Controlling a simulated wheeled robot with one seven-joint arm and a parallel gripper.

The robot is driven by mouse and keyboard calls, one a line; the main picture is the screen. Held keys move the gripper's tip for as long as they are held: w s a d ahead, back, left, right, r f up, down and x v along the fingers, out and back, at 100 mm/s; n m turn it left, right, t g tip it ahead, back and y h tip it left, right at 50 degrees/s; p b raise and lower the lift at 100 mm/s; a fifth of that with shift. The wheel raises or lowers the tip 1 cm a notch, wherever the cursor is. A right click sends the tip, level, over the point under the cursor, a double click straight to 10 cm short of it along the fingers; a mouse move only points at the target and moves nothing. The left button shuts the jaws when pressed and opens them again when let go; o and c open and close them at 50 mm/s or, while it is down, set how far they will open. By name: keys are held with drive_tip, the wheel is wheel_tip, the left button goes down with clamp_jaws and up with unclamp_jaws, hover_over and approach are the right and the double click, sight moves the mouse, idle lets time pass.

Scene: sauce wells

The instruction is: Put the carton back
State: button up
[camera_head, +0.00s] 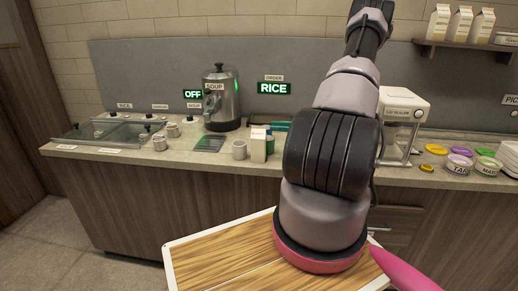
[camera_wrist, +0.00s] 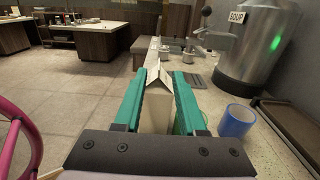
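A white carton with a gable top (camera_head: 258,146) is upright at the front of the counter, right of a pale mug. It also shows between the teal fingers of my gripper in the wrist view (camera_wrist: 156,104). In the head view my arm hides part of the gripper. Several similar cartons (camera_head: 462,24) stand on the wall shelf (camera_head: 465,46) at the upper right.
A steel soup pot (camera_head: 221,100) stands behind. A pale mug (camera_head: 239,150) is left of the carton; a blue mug (camera_wrist: 237,121) shows in the wrist view. A white machine (camera_head: 402,120) and several coloured lidded tubs (camera_head: 459,163) are on the right. A wooden tray (camera_head: 215,262) lies below.

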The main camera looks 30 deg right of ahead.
hover_over(259, 143)
drive_tip(key=w+a, duration=0.1)
drive_tip(key=w, duration=0.3)
drive_tip(key=shift+w+a+f, duration=0.15)
drive_tip(key=shift+w+f, duration=0.05)
drive_tip(key=shift+f, duration=0.15)
clamp_jaws()
idle(1.2)
